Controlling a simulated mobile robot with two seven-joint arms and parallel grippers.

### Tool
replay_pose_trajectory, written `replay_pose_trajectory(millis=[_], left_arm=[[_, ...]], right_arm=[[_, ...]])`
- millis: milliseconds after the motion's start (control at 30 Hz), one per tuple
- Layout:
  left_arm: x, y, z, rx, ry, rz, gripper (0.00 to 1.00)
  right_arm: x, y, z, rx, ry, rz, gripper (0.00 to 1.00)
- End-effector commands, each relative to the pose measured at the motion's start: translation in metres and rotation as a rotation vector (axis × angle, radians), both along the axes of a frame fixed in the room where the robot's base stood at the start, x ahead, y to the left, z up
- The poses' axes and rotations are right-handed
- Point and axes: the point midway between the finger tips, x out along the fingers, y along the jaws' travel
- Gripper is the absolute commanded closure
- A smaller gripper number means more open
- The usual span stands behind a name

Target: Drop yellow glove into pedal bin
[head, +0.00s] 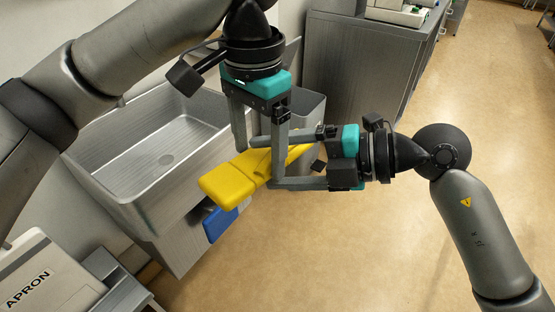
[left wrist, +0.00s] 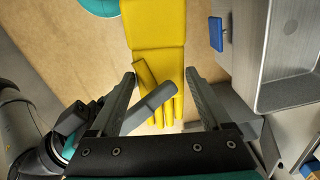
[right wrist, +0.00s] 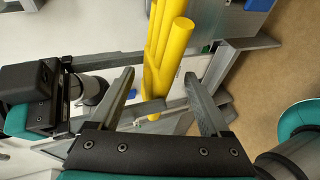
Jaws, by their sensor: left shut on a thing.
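The yellow glove (head: 228,184) hangs in the air in front of the sink, its cuff toward the lower left. It also shows in the left wrist view (left wrist: 157,35) and the right wrist view (right wrist: 174,50). My left gripper (head: 262,160) reaches down from above and is shut on the glove near its finger end. My right gripper (head: 280,163) comes from the right, its fingers apart on either side of the glove and crossing the left gripper's fingers. A grey box-like thing (head: 310,108) stands behind the grippers, partly hidden; I cannot tell whether it is the pedal bin.
A steel sink (head: 110,150) stands at the left with a blue item (head: 218,222) on its front. A grey cabinet (head: 350,62) stands at the back. A box marked APRON (head: 45,278) is at the lower left. The tan floor (head: 330,250) in front is clear.

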Motion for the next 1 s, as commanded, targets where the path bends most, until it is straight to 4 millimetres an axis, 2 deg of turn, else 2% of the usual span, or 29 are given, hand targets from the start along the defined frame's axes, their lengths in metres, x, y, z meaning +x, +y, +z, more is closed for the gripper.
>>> replay_pose_trajectory(millis=[67,700,767,800,933,1000], left_arm=[[0.0001,-0.0001,0.0001,0.000,0.000,0.000,0.74],[0.0007,0.0007,0.0011,0.001,-0.003,0.002,0.74],[0.0009,0.0009,0.0013,0.002,-0.004,0.002,0.74],[0.0008,0.0010,0.0013,0.002,-0.004,0.002,0.16],[0.0006,0.0007,0.0010,0.001,-0.003,0.002,0.02],[0.0005,0.0005,0.0007,0.001,-0.002,0.001,0.00]], right_arm=[[0.0000,-0.0002,0.0002,0.000,0.000,0.000,0.27],[-0.0004,-0.0010,-0.0023,-0.006,0.005,0.001,0.99],[-0.0003,-0.0011,-0.0027,-0.007,0.005,0.001,1.00],[-0.0003,-0.0011,-0.0027,-0.007,0.005,0.001,1.00],[-0.0003,-0.0009,-0.0021,-0.005,0.005,0.001,1.00],[-0.0003,-0.0007,-0.0015,-0.003,0.003,0.001,1.00]])
